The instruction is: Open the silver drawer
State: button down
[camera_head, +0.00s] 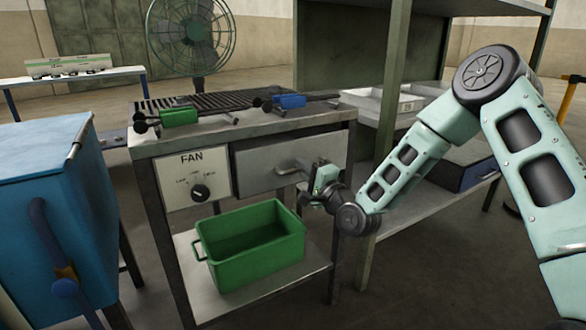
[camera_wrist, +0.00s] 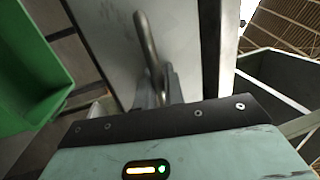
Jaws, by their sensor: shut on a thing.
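The silver drawer (camera_head: 262,163) sits under the top of the metal workbench, right of the FAN panel. Its front looks flush or nearly flush with the bench frame. A bar handle (camera_head: 292,167) sticks out from its front. My gripper (camera_head: 313,188) is at the right end of the handle. In the wrist view the curved handle (camera_wrist: 148,45) runs down to my gripper's fingers (camera_wrist: 158,92), which are shut on it. The wrist body hides the lower part of the grip. The pale drawer front (camera_wrist: 110,35) fills the middle of the wrist view.
A green bin (camera_head: 250,248) stands on the bench's lower shelf, below the drawer. The FAN panel (camera_head: 193,180) with a black knob is to the left. A blue box (camera_head: 50,190) stands left; shelving (camera_head: 398,100) stands right.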

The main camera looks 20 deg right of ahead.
jog(key=shift+a+f, duration=0.1)
jog(key=shift+a, duration=0.05)
jog(key=c, duration=1.7)
grip_release()
jog(key=shift+f, duration=0.15)
